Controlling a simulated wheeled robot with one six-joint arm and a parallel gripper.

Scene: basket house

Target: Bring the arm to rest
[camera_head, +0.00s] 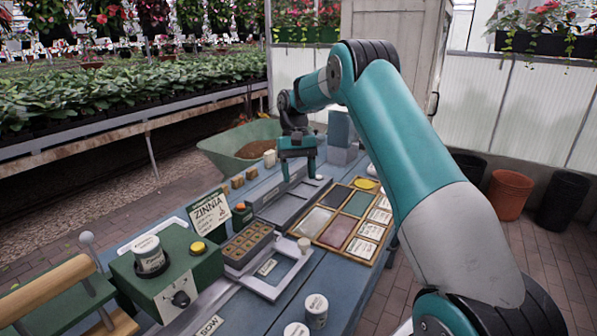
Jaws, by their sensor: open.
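My gripper (298,172) hangs from my teal arm above the far part of the blue bench (330,285). It points down with its two fingers apart and nothing visible between them. It is over or near a grey tray (290,205) on the bench. I cannot tell how high it is above the surface. My arm bends from the lower right up and across to the gripper, and it hides part of the bench's right side.
A green box (165,275) with a white jar, a seed tray (246,245), a ZINNIA sign (209,215) and a framed sectioned board (350,215) crowd the bench. White jars (316,310) stand in front. A green wheelbarrow (235,145) is behind. Grey blocks (342,135) stand beyond the gripper.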

